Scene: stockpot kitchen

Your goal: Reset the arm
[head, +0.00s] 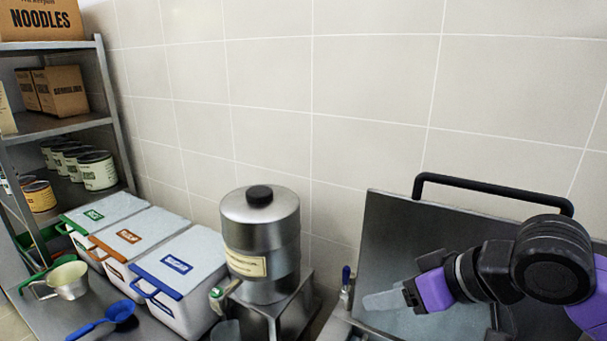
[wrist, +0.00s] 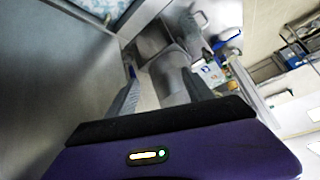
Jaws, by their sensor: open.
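My gripper (head: 385,299) is at the lower right of the head view, at the end of my purple and black arm. It points left and is in front of a raised dark metal lid (head: 385,235) with a black bar handle (head: 490,185). In the wrist view my gripper's two grey fingers (wrist: 160,92) stand apart with nothing between them. Whether the fingers touch the lid cannot be told; no contact is clear.
A steel dispenser (head: 262,235) stands on a metal stand left of the lid. A shelf (head: 60,128) with cans and boxes is at the far left.

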